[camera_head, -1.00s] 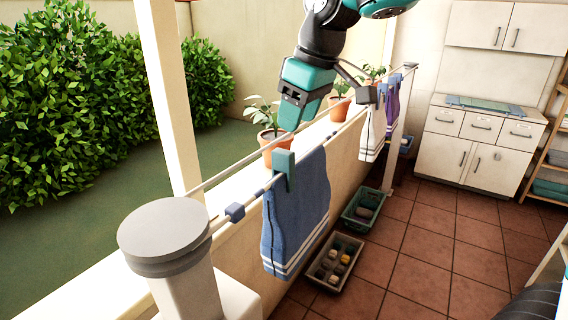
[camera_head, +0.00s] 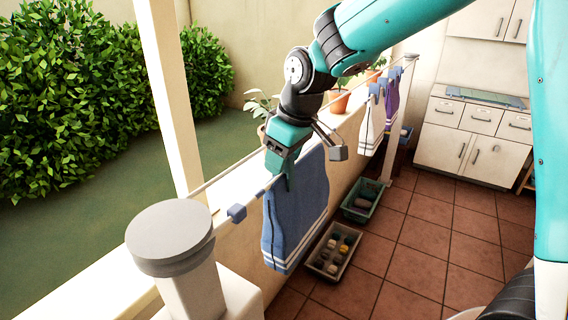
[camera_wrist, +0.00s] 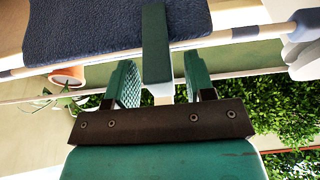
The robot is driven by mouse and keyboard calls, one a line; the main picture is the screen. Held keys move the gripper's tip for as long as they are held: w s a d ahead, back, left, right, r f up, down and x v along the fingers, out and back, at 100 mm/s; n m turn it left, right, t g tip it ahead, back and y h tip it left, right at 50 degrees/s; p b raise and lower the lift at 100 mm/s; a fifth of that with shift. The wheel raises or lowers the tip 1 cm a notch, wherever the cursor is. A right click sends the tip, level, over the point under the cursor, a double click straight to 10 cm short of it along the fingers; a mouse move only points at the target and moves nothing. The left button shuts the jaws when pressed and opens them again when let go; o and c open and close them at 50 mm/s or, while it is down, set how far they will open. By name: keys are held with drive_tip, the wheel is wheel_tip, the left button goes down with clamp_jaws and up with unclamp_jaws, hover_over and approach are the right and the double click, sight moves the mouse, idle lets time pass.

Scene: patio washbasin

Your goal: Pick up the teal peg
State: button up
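The teal peg (camera_wrist: 156,42) sits upright on the near rail, clipped over the blue towel (camera_wrist: 100,30); it looks dark green in the wrist view. In the head view the towel (camera_head: 296,215) hangs from the rail, and the peg is mostly hidden behind my gripper (camera_head: 282,165). In the wrist view my gripper (camera_wrist: 161,62) is open, with one finger on each side of the peg. Visible gaps separate both fingers from it; the gap on the left is a little wider. The peg's lower end reaches between the fingertips.
Other pegged cloths (camera_head: 372,125) hang farther along. Potted plants (camera_head: 338,101) stand on the ledge behind. A crate (camera_head: 333,252) and a basket (camera_head: 361,203) are on the floor below.

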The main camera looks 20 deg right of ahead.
drive_tip(key=c, duration=0.8)
clamp_jaws()
